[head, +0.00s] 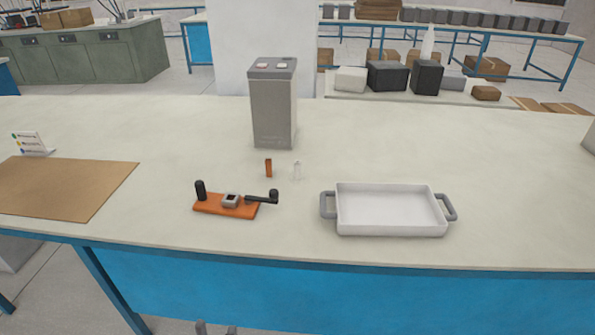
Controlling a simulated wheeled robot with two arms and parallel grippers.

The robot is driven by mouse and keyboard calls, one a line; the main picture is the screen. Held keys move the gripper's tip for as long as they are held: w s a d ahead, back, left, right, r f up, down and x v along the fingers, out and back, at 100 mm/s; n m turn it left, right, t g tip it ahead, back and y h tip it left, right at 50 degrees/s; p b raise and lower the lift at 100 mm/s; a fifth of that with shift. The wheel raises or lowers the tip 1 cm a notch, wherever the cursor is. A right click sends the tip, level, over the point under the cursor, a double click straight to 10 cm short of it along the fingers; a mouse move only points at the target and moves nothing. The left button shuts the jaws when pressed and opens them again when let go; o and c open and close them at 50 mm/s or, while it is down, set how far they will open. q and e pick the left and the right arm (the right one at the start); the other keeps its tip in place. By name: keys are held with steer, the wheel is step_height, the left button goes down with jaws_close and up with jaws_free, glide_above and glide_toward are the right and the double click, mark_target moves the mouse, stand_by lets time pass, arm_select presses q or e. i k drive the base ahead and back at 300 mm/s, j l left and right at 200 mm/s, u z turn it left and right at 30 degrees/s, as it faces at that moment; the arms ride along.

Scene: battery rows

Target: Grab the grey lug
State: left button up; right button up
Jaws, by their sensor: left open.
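The grey lug (297,170) is a small, pale upright piece on the table, in front of the tall grey battery (273,115). A copper-brown lug (268,167) stands just left of it, apart from it. My left gripper (216,329) shows only as two fingertips at the bottom edge, spread apart with nothing between them. It is well below and left of the grey lug in the picture. My right gripper is not in view.
An orange tool with black handles (215,208) lies in front of the lugs. A white tray with grey handles (390,230) stands at the right. A brown mat (60,188) and a small sign (32,143) are at the left. The table (480,160) is bare behind the tray.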

mark_target(298, 162)
steer(key=i+j, duration=0.2)
steer(key=j, duration=0.15)
steer(key=i+j, duration=0.15)
steer(key=j, duration=0.15)
steer(key=i+j, duration=0.2)
steer(key=j, duration=0.15)
steer(key=i+j, duration=0.2)
steer(key=j, duration=0.15)
steer(key=z, duration=0.05)
